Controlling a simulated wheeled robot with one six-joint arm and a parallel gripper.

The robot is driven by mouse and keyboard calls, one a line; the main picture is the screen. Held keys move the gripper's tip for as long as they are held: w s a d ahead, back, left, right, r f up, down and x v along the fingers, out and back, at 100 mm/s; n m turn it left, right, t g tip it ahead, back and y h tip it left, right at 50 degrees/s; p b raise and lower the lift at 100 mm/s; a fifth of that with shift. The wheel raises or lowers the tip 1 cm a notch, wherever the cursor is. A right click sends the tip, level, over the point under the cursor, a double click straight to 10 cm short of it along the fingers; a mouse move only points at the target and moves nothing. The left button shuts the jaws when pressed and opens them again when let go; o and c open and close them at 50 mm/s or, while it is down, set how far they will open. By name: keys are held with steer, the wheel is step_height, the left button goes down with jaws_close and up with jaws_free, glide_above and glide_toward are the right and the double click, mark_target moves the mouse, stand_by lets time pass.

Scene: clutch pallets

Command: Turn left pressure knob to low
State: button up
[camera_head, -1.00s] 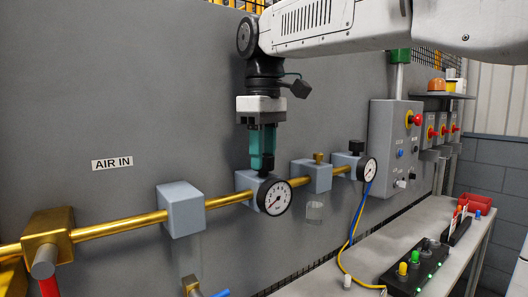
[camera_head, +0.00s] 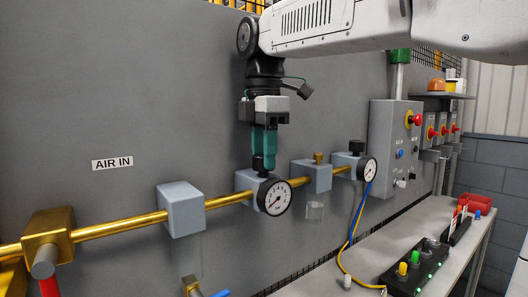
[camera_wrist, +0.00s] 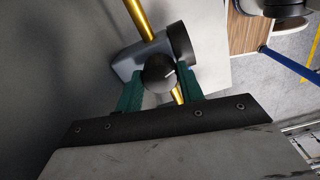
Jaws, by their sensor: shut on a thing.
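The left pressure knob is a black round knob on top of a grey regulator block (camera_head: 246,181) on the brass pipe. A round white gauge (camera_head: 274,197) with a black rim is on the block's front. Its needle is too small to read surely. The fingers partly hide the knob in the head view.
A second regulator with a black knob (camera_head: 356,146) and gauge (camera_head: 370,171) stands farther right on the pipe (camera_head: 118,227). A grey block (camera_head: 318,176) lies between them. A control box (camera_head: 394,150) and a bench (camera_head: 390,240) are at right.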

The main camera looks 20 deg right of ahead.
steer(key=n, duration=0.5)
steer(key=shift+n, duration=0.3)
steer(key=n, duration=0.5)
steer(key=shift+r+n, duration=0.1)
steer(key=shift+n, duration=0.2)
steer(key=o, duration=1)
steer(key=shift+r, duration=3.85)
